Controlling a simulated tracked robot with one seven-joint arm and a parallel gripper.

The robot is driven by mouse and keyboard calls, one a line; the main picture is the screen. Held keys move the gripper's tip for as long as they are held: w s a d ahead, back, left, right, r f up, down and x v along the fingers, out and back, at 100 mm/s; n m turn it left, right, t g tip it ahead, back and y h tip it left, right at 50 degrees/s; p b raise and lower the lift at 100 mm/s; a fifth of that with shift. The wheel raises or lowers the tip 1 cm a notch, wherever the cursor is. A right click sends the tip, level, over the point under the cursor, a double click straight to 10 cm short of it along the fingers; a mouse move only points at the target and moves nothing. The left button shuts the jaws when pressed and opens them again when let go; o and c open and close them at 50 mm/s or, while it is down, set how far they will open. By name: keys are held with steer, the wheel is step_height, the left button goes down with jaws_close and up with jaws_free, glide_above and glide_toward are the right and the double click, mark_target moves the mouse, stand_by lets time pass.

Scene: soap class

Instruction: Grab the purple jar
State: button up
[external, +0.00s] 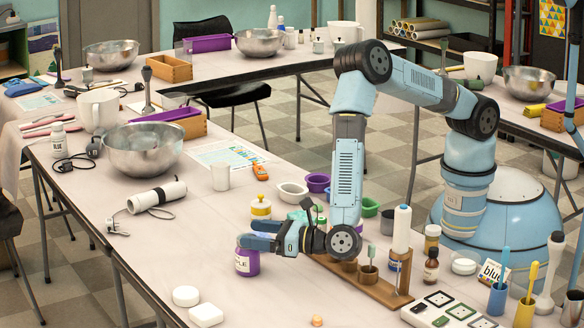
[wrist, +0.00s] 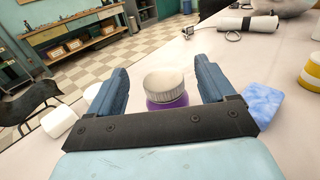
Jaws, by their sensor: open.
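The purple jar (external: 247,263) stands upright on the near table in the external view, with a pale label on its side. In the wrist view, the jar (wrist: 167,102) shows a ribbed whitish lid and a strip of purple body. My gripper (external: 258,240) reaches in from the right at the jar's upper part. In the wrist view, my gripper (wrist: 162,88) is open, with one blue finger on each side of the jar and gaps between them and the lid. The lower jar is hidden behind the gripper's dark front bar.
White soap pieces (external: 206,315) lie in front of the jar. A yellow-banded jar (external: 261,208) stands behind it. In the wrist view, a blue sponge-like block (wrist: 262,103) lies right of the right finger and a white piece (wrist: 59,121) left of the left finger.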

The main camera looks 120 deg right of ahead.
steer(key=f, duration=0.2)
steer(key=shift+w+d+f, duration=0.2)
steer(key=shift+d+f, duration=0.05)
steer(key=shift+f, duration=0.05)
steer(key=shift+w+d+r, duration=0.1)
steer(key=shift+w+d, duration=0.4)
steer(key=shift+d, duration=0.05)
steer(key=shift+w+d, duration=0.3)
steer(key=c, duration=1.1)
steer(key=shift+r, duration=0.1)
